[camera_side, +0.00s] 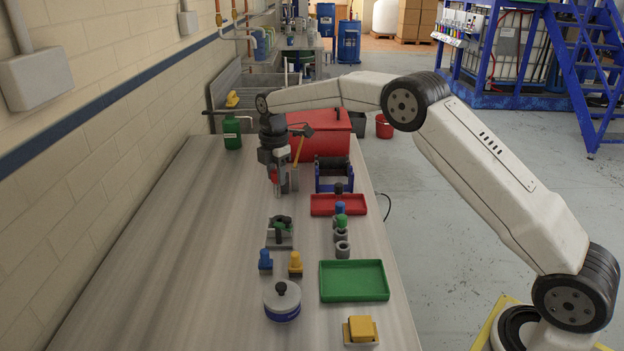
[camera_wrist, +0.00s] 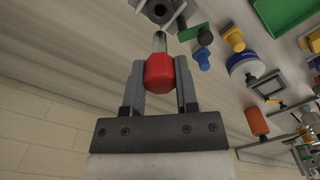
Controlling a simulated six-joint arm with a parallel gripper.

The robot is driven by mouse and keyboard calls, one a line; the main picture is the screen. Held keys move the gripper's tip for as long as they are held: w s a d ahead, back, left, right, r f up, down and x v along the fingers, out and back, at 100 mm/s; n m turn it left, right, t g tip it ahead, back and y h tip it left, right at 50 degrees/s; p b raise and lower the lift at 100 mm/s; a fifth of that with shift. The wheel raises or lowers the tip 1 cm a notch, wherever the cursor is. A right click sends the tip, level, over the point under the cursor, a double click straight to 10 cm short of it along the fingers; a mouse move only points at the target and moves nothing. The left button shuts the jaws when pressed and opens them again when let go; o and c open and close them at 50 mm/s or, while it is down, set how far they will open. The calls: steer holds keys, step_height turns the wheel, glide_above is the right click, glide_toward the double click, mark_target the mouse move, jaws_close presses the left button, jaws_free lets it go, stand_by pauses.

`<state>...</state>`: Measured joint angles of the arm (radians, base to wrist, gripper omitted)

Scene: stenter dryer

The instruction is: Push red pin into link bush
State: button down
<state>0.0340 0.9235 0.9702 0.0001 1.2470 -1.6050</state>
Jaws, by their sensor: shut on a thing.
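My gripper (camera_wrist: 160,72) is shut on the red pin (camera_wrist: 159,76), with one finger on each side of its red head. The pin's bare metal shank points away from the gripper toward a grey block with a dark round hole (camera_wrist: 159,11), which looks like the link bush. The shank tip appears just short of the block; I cannot tell the exact gap. In the side view my gripper (camera_side: 283,188) is above the bench, behind the grey block (camera_side: 281,240). Only a little of the red pin (camera_side: 274,175) shows there.
Grey round sockets (camera_side: 342,249) stand right of the block, with green (camera_side: 342,221) and blue (camera_side: 340,208) pins behind. A red tray (camera_side: 338,205), green tray (camera_side: 354,281), blue (camera_side: 265,260) and yellow (camera_side: 295,263) knobs and a lidded pot (camera_side: 282,302) surround it. The bench's left side is clear.

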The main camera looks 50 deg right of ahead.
mark_target(278, 193)
steer(key=shift+f, duration=0.1)
steer(key=shift+f, duration=2.7)
steer(key=shift+f, duration=2.3)
steer(key=shift+c, duration=1.4)
jaws_free()
steer(key=shift+r, duration=3.9)
